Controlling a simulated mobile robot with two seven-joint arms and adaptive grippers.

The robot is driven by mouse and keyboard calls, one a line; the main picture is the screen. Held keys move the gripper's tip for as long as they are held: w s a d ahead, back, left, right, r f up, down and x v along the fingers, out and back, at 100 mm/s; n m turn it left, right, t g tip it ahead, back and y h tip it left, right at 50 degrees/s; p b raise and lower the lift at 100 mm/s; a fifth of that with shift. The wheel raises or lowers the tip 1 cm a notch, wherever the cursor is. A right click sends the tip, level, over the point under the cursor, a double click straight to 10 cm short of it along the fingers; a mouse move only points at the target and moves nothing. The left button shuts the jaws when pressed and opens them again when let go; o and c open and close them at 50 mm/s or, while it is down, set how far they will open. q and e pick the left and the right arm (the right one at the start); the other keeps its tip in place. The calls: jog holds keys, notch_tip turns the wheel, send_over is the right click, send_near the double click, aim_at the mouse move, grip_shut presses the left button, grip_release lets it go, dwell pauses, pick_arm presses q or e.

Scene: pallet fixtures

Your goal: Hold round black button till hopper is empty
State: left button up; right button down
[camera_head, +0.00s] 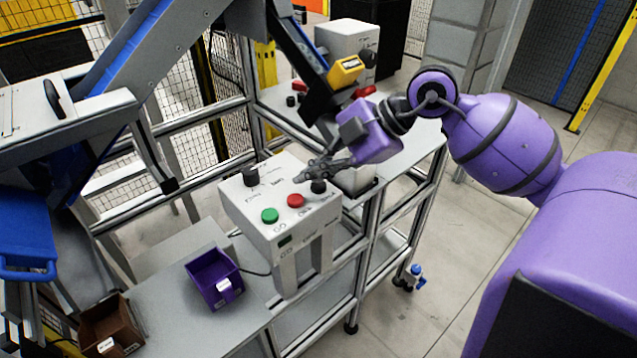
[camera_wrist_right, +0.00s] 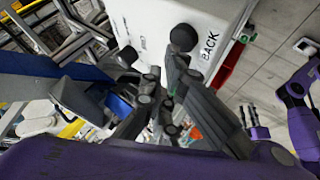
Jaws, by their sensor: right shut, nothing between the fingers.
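A white control box (camera_head: 275,235) stands on a frame in mid-view. Its top has a green button (camera_head: 270,215), a red button (camera_head: 295,201), a round black button (camera_head: 318,187) and a black knob (camera_head: 250,175). My right gripper (camera_head: 302,177) is shut and empty, over the box top beside the round black button. I cannot tell whether it touches the button. In the wrist view, a round black control (camera_wrist_right: 183,37) marked BACK is close to the fingers. My left gripper (camera_wrist_right: 250,120) seems to show small at the right there. I cannot identify the hopper or its contents surely.
A purple bin (camera_head: 203,292) and a brown bin (camera_head: 103,338) stand on the grey surface at lower left. Blue-sided chutes (camera_head: 150,50) cross the upper left. A second control box (camera_head: 345,38) is behind my right gripper. Open floor (camera_head: 440,290) lies right of the frame.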

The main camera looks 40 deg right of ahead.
pick_arm(q)
jog(key=shift+s+f, duration=0.1)
jog(key=shift+f, duration=0.05)
pick_arm(e)
jog(key=shift+f, duration=0.2)
